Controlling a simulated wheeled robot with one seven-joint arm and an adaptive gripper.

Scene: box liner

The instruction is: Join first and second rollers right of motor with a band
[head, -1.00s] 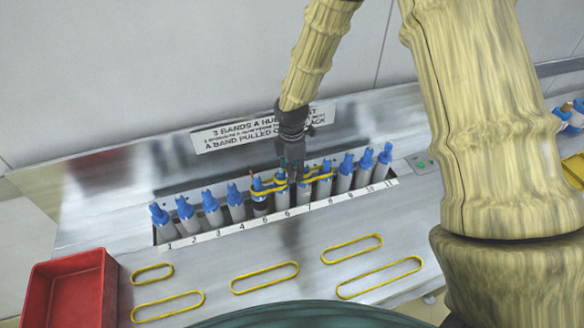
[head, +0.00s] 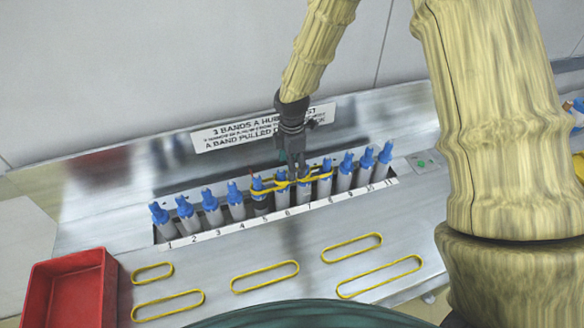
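A row of upright rollers with blue hubs stands in a long slot, numbered 1 to 11. The roller at number 5 (head: 260,204) has a darker body than the others and looks like the motor. The first roller right of it (head: 282,200) and the second (head: 304,197) are partly hidden by my gripper (head: 296,178). A yellow band (head: 262,190) runs from the motor's hub toward the first roller. More yellow band (head: 318,177) shows between the second roller and roller 8 (head: 325,188). My gripper points down among these hubs; its finger gap and any hold on a band are unclear.
Several loose yellow bands lie flat on the metal bench, including a medium one (head: 265,264) and a long one (head: 380,260). A red bin (head: 40,290) stands at the front left. A sign (head: 225,138) is behind the rollers.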

